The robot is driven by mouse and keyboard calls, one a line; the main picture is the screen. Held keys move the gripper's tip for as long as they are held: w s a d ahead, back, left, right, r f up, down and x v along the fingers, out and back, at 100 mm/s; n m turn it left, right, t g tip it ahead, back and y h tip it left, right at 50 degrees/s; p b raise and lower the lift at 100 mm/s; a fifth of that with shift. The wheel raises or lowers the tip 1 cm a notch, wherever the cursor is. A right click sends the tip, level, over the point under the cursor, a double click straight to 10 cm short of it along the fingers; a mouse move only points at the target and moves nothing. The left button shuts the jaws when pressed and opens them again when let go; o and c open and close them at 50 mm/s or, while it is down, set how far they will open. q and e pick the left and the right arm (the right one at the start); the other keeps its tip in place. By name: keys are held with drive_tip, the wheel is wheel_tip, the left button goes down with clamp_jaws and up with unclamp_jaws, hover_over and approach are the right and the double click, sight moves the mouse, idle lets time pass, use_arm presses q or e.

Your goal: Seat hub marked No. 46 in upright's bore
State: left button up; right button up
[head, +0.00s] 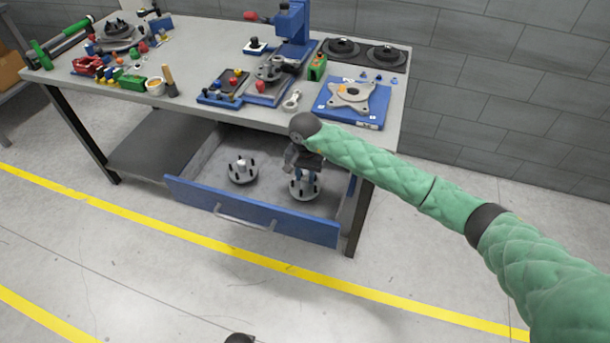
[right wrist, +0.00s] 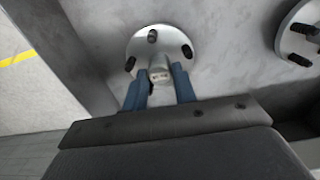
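Two round grey hubs with dark studs and a pale centre stub lie in the open drawer. My right gripper (head: 303,172) reaches down over the right-hand hub (head: 305,190). In the right wrist view its blue fingers (right wrist: 160,88) stand on either side of that hub's stub (right wrist: 159,75), very close to it; I cannot tell whether they grip it. Marks on the stub are too small to read. The other hub (head: 242,171) stands to the left, and its edge shows in the right wrist view (right wrist: 300,30). A grey plate-like part (head: 351,94), possibly the upright, lies on a blue board. My left gripper is not seen.
The blue-fronted drawer (head: 250,212) stands pulled out under the grey workbench (head: 215,50). A blue press (head: 291,25), tool trays and small parts crowd the bench top. The drawer's right wall is close to my right gripper. The floor in front is clear.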

drive_tip(key=shift+c, duration=1.1)
drive_tip(key=shift+r, duration=0.1)
drive_tip(key=shift+r, duration=0.15)
drive_tip(key=shift+r, duration=0.75)
drive_tip(key=shift+r, duration=0.25)
drive_tip(key=shift+r+b, duration=0.3)
drive_tip(key=shift+r, duration=1)
